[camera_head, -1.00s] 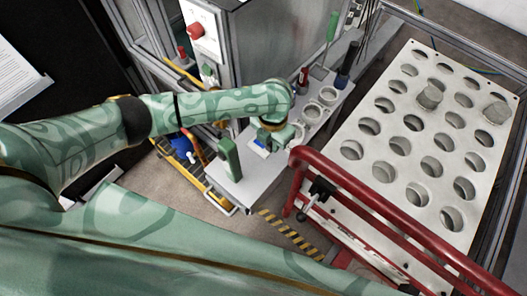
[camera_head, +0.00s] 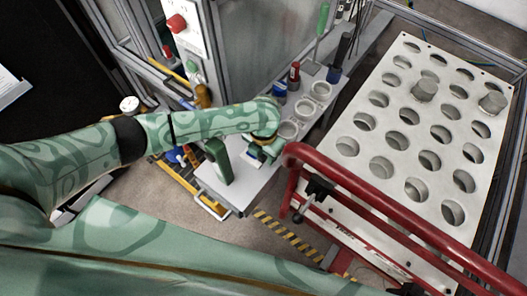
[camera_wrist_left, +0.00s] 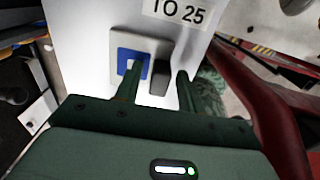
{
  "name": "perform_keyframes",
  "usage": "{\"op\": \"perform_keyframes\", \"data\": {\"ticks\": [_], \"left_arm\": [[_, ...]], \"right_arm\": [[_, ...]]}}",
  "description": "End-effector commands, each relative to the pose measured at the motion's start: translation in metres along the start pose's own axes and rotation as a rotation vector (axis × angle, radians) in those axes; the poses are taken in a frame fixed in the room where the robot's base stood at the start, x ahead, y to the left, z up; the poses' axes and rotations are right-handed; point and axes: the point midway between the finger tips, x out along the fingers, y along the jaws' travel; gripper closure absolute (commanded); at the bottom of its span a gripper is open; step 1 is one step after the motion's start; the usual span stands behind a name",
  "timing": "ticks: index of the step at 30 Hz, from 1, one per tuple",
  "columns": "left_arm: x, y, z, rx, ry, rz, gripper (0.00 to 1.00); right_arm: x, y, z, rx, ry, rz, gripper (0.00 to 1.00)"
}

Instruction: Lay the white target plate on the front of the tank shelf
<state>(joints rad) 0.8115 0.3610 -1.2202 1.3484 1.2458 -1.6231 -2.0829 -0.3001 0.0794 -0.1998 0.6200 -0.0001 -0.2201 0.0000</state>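The white target plate (camera_wrist_left: 122,42) shows in the left wrist view as a small pale plate with a blue square and a dark block on it. It appears to lie on the white top of the tank shelf (camera_wrist_left: 82,35); any small gap is hard to judge. My left gripper (camera_wrist_left: 158,76) is over it, fingers apart on both sides of the dark block, with space visible beside the block. In the head view my left gripper (camera_head: 262,152) is low over the front part of the shelf (camera_head: 236,196) and mostly hides the plate. My right gripper is out of view.
A green-handled item (camera_head: 218,162) stands on the shelf close left of my left gripper. Round holders (camera_head: 305,107) and upright tools (camera_head: 338,58) are farther back. A red rail (camera_head: 385,205) and a perforated white rack (camera_head: 405,115) lie to the right.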

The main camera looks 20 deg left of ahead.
Motion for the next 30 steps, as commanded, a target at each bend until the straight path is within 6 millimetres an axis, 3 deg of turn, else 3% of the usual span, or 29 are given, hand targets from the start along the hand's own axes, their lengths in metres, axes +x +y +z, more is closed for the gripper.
{"op": "perform_keyframes", "data": {"ticks": [8,21,30], "left_arm": [[-0.008,0.001,0.0,0.0,-0.002,0.002,0.6],[-0.105,0.001,0.001,0.001,-0.004,0.002,0.6],[-0.124,0.0,0.0,0.0,0.001,0.001,0.6]], "right_arm": [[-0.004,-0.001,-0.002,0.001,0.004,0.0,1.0],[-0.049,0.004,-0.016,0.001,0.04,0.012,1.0],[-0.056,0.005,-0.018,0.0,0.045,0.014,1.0]]}}
